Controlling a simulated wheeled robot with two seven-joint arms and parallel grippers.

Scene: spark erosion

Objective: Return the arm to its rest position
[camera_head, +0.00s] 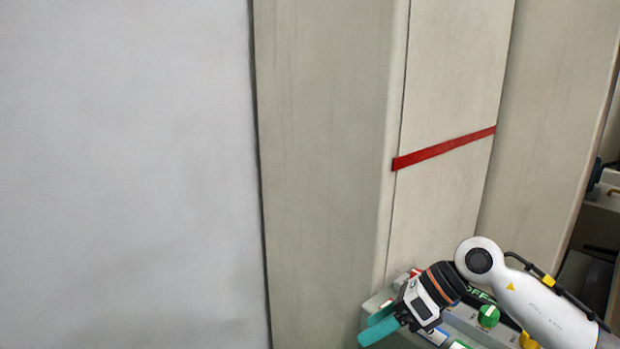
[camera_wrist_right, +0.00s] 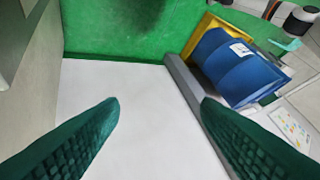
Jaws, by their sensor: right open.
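My right arm (camera_head: 535,305) comes in from the lower right in the head view. Its gripper (camera_head: 376,327), with teal fingers, hangs at the front left of a control panel (camera_head: 465,322). In the right wrist view the two fingers of this gripper (camera_wrist_right: 161,101) stand wide apart with nothing between them. A plain white surface (camera_wrist_right: 120,110) lies beyond them. What looks like my left gripper (camera_wrist_right: 286,44), with a teal tip, shows small at the upper right of that view. Its jaw opening is too small to tell.
A beige cabinet (camera_head: 325,150) with a red stripe (camera_head: 445,149) stands behind the panel. The panel carries a green knob (camera_head: 488,316) and a yellow one (camera_head: 528,341). The wrist view shows a blue drum-like object (camera_wrist_right: 236,68) on the right and green floor (camera_wrist_right: 120,28).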

